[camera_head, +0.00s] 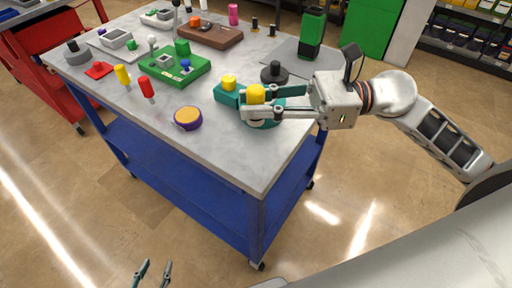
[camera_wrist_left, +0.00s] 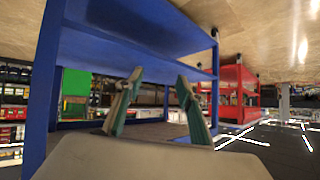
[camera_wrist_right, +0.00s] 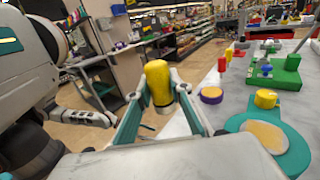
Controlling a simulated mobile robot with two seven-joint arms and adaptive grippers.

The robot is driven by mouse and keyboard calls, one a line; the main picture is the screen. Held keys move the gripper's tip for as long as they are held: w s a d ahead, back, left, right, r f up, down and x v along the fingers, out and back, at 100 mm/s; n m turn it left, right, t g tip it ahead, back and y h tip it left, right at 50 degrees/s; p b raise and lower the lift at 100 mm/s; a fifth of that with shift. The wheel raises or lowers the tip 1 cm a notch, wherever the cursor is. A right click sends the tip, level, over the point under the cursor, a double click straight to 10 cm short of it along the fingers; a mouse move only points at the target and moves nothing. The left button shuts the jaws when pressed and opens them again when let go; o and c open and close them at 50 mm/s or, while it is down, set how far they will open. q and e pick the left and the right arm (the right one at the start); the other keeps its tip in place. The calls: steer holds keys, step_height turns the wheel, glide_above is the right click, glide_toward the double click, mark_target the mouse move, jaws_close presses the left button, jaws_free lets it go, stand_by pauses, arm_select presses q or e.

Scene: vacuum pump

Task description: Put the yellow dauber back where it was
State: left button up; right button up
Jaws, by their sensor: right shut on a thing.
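My right gripper (camera_head: 250,104) is shut on the yellow dauber (camera_head: 255,93), which it holds upright beside and above the teal holder (camera_head: 222,98). In the right wrist view the dauber (camera_wrist_right: 159,82) stands between the fingers (camera_wrist_right: 158,115). That view also shows the teal holder (camera_wrist_right: 237,122), with a round tan pad (camera_wrist_right: 264,136) and a short yellow knob (camera_wrist_right: 265,98) at its far side. In the head view the gripper hides part of the holder. My left gripper (camera_head: 153,274) is open and empty, low in front of the table; its fingers (camera_wrist_left: 155,105) are apart.
A purple and orange round pot (camera_head: 188,118), a red peg (camera_head: 146,87) and a yellow peg (camera_head: 122,75) stand on the grey table (camera_head: 250,160). A green block (camera_head: 175,70) and a black knob (camera_head: 274,73) are farther back. The table's near corner is clear.

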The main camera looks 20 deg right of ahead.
glide_above(256, 159)
step_height(256, 159, down, 7)
steer(key=shift+f+b, duration=0.1)
steer(key=shift+b, duration=0.3)
steer(key=shift+f, duration=0.5)
steer(key=shift+f+b, duration=0.3)
steer(key=shift+f, duration=1.65)
steer(key=shift+f, duration=0.3)
steer(key=o, duration=1)
steer(key=shift+r, duration=0.1)
steer(key=shift+r, duration=0.1)
